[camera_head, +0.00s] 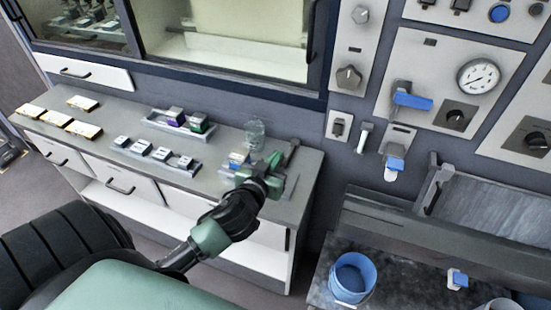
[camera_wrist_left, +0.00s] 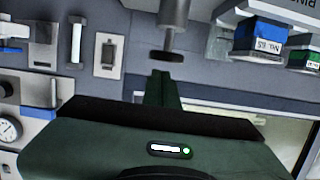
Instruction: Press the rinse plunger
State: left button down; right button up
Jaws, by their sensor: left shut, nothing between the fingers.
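A grey post with a flat black cap, which looks like the rinse plunger (camera_head: 291,151), stands near the right end of the grey counter in the head view. It also shows upside down at the top of the left wrist view, with its black cap (camera_wrist_left: 167,56) just beyond my fingertips. My left gripper (camera_head: 273,160) is over the counter, close beside the post. Its dark green fingers (camera_wrist_left: 164,76) are shut with nothing between them. I cannot tell whether they touch the cap. My right gripper is not in view.
A clear cup (camera_head: 255,131) stands behind my left gripper. Trays (camera_head: 190,169) with small boxes and several tan pieces (camera_head: 82,103) lie along the counter. The wall at right carries a switch (camera_head: 340,126), a blue lever (camera_head: 412,100) and a gauge (camera_head: 478,76). A blue bucket (camera_head: 353,277) sits at lower right.

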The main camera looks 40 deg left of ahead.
pick_arm(q)
jog(key=shift+f, duration=0.4)
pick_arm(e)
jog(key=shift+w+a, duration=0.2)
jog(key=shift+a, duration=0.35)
